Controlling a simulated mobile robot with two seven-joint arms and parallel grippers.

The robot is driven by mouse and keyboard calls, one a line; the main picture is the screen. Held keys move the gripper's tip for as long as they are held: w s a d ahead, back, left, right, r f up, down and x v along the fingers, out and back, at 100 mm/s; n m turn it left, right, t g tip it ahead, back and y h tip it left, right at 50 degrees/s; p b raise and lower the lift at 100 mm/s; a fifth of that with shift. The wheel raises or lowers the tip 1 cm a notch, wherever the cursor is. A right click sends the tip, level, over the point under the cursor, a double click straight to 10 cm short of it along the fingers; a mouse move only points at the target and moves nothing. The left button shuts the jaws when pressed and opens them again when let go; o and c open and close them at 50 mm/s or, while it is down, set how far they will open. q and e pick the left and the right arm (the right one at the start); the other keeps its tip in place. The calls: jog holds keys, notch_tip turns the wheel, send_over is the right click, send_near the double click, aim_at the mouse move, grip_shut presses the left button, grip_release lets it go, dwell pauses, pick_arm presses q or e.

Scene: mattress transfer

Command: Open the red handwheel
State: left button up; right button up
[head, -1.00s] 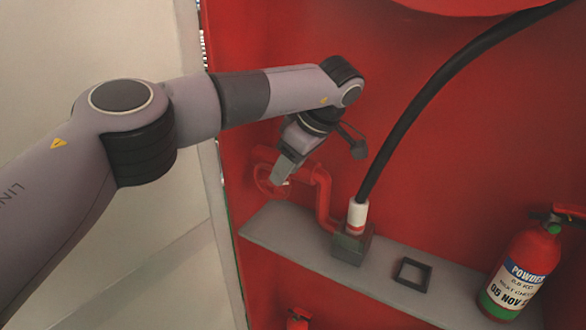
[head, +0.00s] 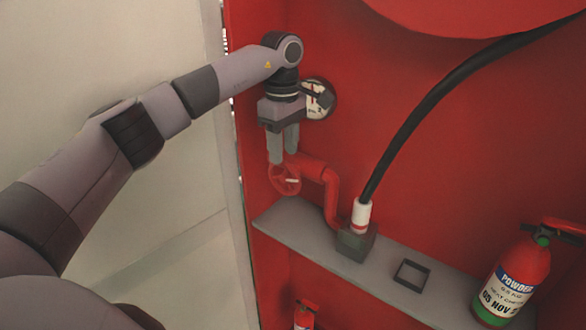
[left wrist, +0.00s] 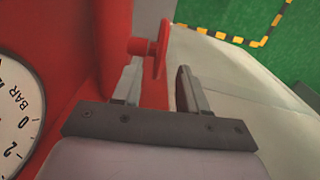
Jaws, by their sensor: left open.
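The red handwheel (head: 285,179) is on the end of a red pipe (head: 325,180) at the left side of the red cabinet. My left gripper (head: 283,158) points down just above the wheel, its two fingers apart and nothing held. In the left wrist view the handwheel (left wrist: 161,48) shows nearly edge-on, just beyond the fingertips and between their lines. The left gripper (left wrist: 158,75) is open there too. I cannot tell whether a fingertip touches the rim. My right gripper is not in view.
A pressure gauge (head: 317,98) is behind the left wrist. A grey shelf (head: 300,231) holds the pipe's base, a black square frame (head: 412,275) and a fire extinguisher (head: 515,275). A black hose (head: 415,115) rises from the white-and-red fitting (head: 360,214). A pale wall stands left.

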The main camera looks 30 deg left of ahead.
aim_at(284, 160)
pick_arm(q)
notch_tip(284, 160, down, 6)
jog(key=shift+r+p, duration=0.1)
jog(key=shift+p, duration=0.25)
grip_shut()
